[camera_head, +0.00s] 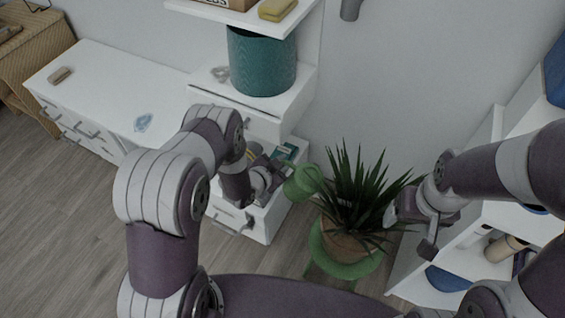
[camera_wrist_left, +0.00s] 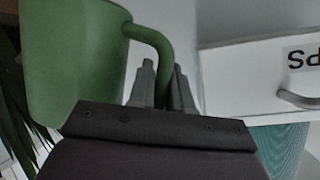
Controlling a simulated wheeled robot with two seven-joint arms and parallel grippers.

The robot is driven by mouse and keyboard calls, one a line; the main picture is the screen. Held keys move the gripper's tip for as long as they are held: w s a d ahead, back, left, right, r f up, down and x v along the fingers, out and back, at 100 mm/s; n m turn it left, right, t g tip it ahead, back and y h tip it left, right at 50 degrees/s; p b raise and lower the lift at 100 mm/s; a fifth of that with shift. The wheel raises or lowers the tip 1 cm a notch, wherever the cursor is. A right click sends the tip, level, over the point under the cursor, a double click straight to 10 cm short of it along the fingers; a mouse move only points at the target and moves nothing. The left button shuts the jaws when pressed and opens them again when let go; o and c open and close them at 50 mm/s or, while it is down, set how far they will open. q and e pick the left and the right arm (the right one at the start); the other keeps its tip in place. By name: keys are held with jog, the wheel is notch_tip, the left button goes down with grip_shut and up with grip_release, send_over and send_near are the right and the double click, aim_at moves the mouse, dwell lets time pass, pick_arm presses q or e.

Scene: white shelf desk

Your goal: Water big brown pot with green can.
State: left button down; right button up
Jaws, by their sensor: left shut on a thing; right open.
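The green can (camera_head: 303,182) is held in the air at the left edge of a spiky plant (camera_head: 362,190). My left gripper (camera_head: 277,178) is shut on its handle; the left wrist view shows the can body (camera_wrist_left: 75,60) and the curved handle (camera_wrist_left: 160,48) at the fingertips (camera_wrist_left: 164,85). The big brown pot (camera_head: 345,243) stands under the plant in a round green stand (camera_head: 345,268), its rim partly hidden by leaves. The can's spout is not clear to me. My right gripper (camera_head: 410,230) is open and empty, at the right side of the plant and pot.
A white drawer unit (camera_head: 262,222) with an open drawer stands left of the plant. A teal pot (camera_head: 262,68) sits on the shelf above. A white shelf unit (camera_head: 412,272) is close on the right. Clear wooden floor (camera_head: 60,220) lies at left.

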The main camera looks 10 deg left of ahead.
pick_arm(q)
jog(key=shift+d+r+m+y+p, duration=0.3)
jog(key=shift+r+m+y+p, duration=0.15)
jog(key=shift+r+p, duration=0.3)
dwell(7.2)
